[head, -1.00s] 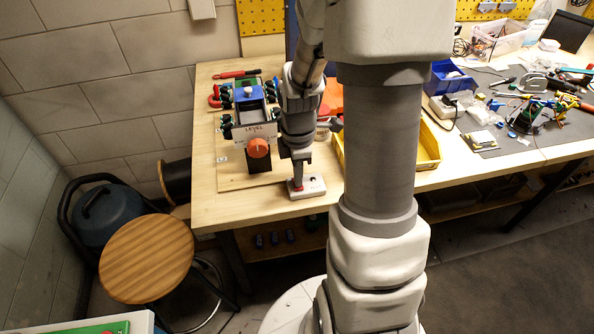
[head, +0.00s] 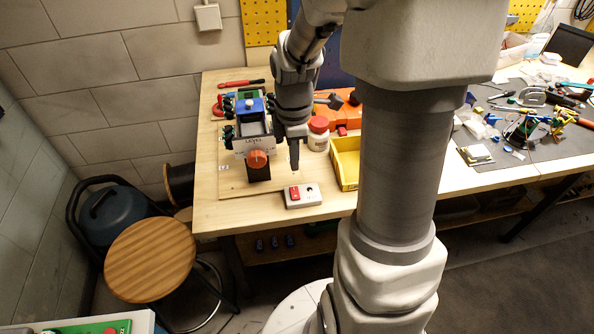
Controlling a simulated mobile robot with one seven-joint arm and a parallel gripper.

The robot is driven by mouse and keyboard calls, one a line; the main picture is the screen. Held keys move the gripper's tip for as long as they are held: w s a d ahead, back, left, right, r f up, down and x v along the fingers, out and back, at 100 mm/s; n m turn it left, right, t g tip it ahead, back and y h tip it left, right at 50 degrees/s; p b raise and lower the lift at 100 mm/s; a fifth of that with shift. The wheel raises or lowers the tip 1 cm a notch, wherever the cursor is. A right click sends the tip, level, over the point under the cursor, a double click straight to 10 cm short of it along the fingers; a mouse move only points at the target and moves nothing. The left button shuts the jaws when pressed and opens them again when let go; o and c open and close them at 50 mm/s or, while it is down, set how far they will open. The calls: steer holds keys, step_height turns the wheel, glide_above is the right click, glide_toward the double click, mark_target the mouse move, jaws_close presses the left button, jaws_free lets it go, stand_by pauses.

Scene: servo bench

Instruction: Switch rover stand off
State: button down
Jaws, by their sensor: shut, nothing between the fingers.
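A small white switch box (head: 312,198) with a red switch (head: 294,192) on its left part lies near the front edge of the bench. The rover (head: 249,122), with a blue top and dark green-hubbed wheels, sits on a stand behind a white "LEVEL" sign (head: 254,144). An orange knob (head: 258,159) on a black block is below the sign. My gripper (head: 295,167) points down, shut and empty, a little above and behind the red switch, apart from it. Which way the red switch is tipped is too small to tell.
A yellow bin (head: 345,170) stands right of the switch box, with a red-lidded jar (head: 318,134) behind. A red-handled tool (head: 241,84) lies at the back left. A wooden stool (head: 150,258) stands left of the bench. The front left bench top is clear.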

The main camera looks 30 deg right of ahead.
step_height(320, 180, up, 4)
glide_above(294, 188)
steer(key=s, duration=0.2)
steer(key=shift+w+a+r, duration=0.15)
steer(key=shift+w+a, duration=0.05)
steer(key=shift+a, duration=0.1)
steer(key=b, duration=0.2)
steer(key=w+b, duration=0.1)
steer(key=b, duration=0.2)
steer(key=shift+w+d, duration=0.2)
steer(key=shift+w, duration=0.1)
step_height(294, 188, down, 14)
steer(key=shift+f+b, duration=0.1)
steer(key=shift+b, duration=0.85)
